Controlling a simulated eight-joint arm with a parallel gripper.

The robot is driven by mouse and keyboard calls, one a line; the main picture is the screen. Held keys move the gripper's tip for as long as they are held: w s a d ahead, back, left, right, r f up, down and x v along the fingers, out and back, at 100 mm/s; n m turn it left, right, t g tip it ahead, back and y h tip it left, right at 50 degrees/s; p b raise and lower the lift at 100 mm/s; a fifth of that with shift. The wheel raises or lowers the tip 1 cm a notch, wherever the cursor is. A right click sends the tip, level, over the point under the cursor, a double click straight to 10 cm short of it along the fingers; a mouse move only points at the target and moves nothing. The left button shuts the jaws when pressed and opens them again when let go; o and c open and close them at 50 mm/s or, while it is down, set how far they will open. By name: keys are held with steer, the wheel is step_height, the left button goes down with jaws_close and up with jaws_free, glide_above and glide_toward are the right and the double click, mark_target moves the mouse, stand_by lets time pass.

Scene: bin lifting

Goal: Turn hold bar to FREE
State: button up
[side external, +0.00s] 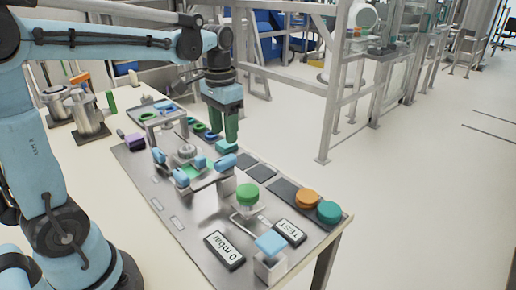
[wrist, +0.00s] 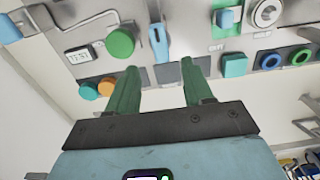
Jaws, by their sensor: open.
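A light-blue bar-shaped handle (side external: 226,161) sits at the right end of the metal fixture (side external: 205,183) on the bench panel. A light-blue handle also shows in the wrist view (wrist: 158,42), just beyond and between my fingertips. I cannot tell for sure that it is the hold bar, and no FREE mark is readable. My gripper (side external: 232,138) points down with green fingers, above the panel close to a teal block (side external: 227,147). In the wrist view my gripper (wrist: 160,70) is open with nothing between its fingers. The teal block (wrist: 234,65) lies right of the right finger.
A green knob (side external: 248,194), an orange cap (side external: 306,199) and a teal cap (side external: 328,211) stand toward the panel's near end. Displays reading "0 mbar" (side external: 225,250) and "TEST" (side external: 290,232) lie nearby. Metal canisters (side external: 89,117) stand at the left. Dark empty pads (side external: 261,173) lie flat.

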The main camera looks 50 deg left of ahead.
steer(key=shift+r, duration=2.45)
steer(key=s+d+f+t, duration=0.7)
steer(key=f, duration=0.1)
steer(key=shift+d+f, duration=0.2)
steer(key=shift+d, duration=0.05)
